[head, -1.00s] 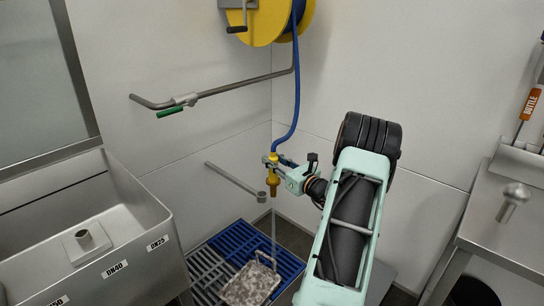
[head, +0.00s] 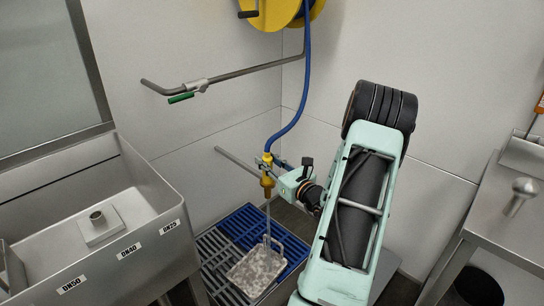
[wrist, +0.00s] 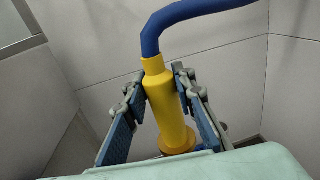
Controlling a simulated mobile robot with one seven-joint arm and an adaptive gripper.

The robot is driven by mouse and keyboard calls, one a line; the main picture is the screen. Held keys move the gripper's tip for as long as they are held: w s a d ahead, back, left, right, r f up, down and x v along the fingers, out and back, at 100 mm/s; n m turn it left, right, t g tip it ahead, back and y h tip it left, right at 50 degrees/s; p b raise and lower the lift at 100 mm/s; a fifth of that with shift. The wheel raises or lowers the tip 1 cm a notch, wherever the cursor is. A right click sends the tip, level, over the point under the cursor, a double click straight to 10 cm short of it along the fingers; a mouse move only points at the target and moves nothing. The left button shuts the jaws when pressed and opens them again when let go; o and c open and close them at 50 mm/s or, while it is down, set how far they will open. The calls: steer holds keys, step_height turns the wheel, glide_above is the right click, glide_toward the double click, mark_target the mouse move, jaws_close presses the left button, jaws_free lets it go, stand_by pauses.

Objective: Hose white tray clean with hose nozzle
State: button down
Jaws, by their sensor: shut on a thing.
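My gripper (head: 266,168) is shut on the yellow hose nozzle (head: 267,183). In the wrist view the nozzle (wrist: 165,108) sits between the two blue-padded fingers, with the blue hose (wrist: 180,15) leaving its top. The nozzle points down, and a thin stream of water (head: 267,218) falls from it. The white tray (head: 257,270), covered in grey-brown stains, lies below the nozzle on the floor grating. A wire handle stands at its back edge, and the stream comes down near that handle.
The blue hose (head: 303,80) runs up to a yellow reel (head: 275,12). A pipe with a green-handled valve (head: 181,98) crosses the wall. A steel sink (head: 150,215) stands left and a steel table (head: 480,240) right. Blue and dark grating (head: 225,238) surrounds the tray.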

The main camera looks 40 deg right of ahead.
steer(key=s+a, duration=0.1)
steer(key=a, duration=0.3)
step_height(320, 180, down, 12)
steer(key=b, duration=0.9)
steer(key=shift+s+a+f, duration=0.15)
steer(key=shift+a+f, duration=0.1)
steer(key=shift+a, duration=0.05)
steer(key=shift+r, duration=0.15)
